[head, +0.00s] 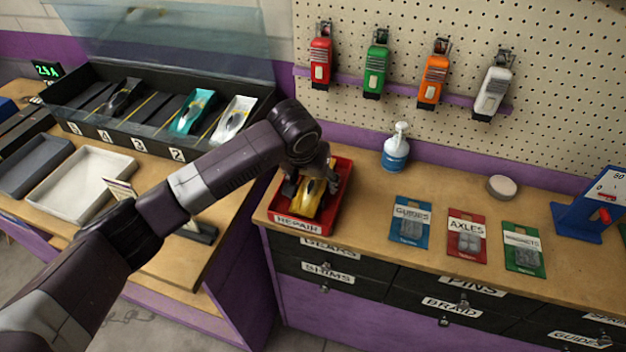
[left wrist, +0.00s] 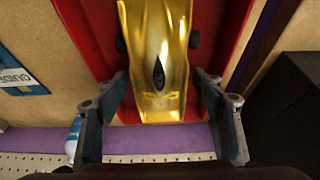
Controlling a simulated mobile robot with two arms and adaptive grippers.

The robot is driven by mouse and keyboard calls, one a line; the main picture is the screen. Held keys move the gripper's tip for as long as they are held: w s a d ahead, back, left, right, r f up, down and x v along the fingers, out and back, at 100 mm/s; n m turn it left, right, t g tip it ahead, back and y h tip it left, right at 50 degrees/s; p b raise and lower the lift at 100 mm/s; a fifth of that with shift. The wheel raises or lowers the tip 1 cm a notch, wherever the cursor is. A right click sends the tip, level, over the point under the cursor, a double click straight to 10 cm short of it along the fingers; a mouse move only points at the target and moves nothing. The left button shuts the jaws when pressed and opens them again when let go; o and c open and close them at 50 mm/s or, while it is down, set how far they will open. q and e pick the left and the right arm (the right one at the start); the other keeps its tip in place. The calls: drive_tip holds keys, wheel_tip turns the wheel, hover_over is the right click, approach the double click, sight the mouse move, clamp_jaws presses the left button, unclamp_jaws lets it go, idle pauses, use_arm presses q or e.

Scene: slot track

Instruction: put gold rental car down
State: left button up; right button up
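The gold rental car (head: 311,198) is in the red tray (head: 346,180) labelled REPAIR, at the left end of the workbench. In the left wrist view the shiny gold car (left wrist: 157,50) lies against the red tray floor (left wrist: 98,30), with dark wheels at its sides. My left gripper (head: 312,176) is over the tray at the car's far end. In the left wrist view my left gripper's fingers (left wrist: 160,88) stand apart, one on each side of the car, with gaps showing. Part of the car is hidden by the gripper in the head view. My right gripper is not in view.
A spray bottle (head: 396,148) stands behind the tray on the right. Blue, red and green part packets (head: 410,221) lie right of it. A black rack (head: 75,88) with several cars and a white tray (head: 82,182) are on the left table. Controllers hang on the pegboard (head: 560,60).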

use_arm(q)
drive_tip(key=shift+s+r, duration=0.15)
drive_tip(key=shift+r, duration=0.4)
drive_tip(key=b+v, duration=0.1)
drive_tip(key=v, duration=1)
drive_tip(key=shift+b, duration=0.35)
drive_tip(key=shift+s, duration=0.1)
